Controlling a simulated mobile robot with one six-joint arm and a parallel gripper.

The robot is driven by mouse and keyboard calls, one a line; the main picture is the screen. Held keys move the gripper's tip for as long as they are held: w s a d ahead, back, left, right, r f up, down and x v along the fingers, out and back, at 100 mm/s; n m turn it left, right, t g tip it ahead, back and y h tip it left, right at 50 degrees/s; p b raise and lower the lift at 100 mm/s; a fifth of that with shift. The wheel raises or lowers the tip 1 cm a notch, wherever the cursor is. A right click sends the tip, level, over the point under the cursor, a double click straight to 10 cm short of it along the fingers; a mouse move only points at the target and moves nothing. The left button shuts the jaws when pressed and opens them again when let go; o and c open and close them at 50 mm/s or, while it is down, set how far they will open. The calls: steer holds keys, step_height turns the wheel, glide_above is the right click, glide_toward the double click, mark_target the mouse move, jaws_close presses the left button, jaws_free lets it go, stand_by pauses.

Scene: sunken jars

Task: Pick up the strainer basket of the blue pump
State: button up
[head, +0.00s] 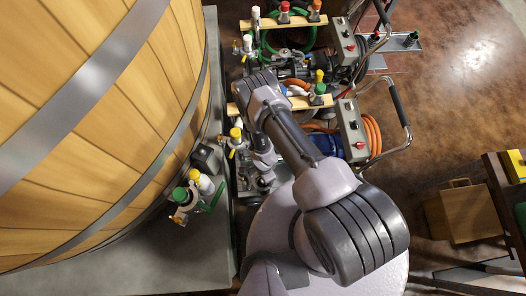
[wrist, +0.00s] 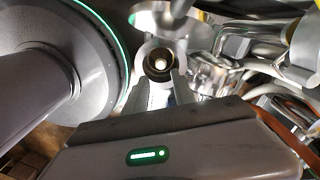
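In the wrist view, the two fingers of my gripper (wrist: 160,80) stand apart with a gap between them. Just beyond the fingertips is a round metal fitting (wrist: 143,51) with a dark bore and a bright spot inside. I cannot tell whether the fingers touch it. In the head view, the blue pump (head: 326,142) shows only as a blue patch beside my arm, which covers much of it. I cannot make out the strainer basket for certain in either view. My gripper's fingers are hidden or too small to tell in the head view.
A large wooden vat (head: 100,110) fills the left. A second pump cart (head: 345,40) with hoses stands behind. Orange hose (head: 373,134) and a cart handle (head: 400,105) lie right of my arm. Shiny metal pipes (wrist: 235,50) crowd the wrist view's right. Open floor (head: 460,90) lies right.

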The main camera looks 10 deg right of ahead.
step_height(320, 180, down, 8)
steer(key=b, duration=0.4)
steer(key=shift+a, duration=0.15)
steer(key=shift+r, duration=0.15)
jaws_close()
stand_by(0.9)
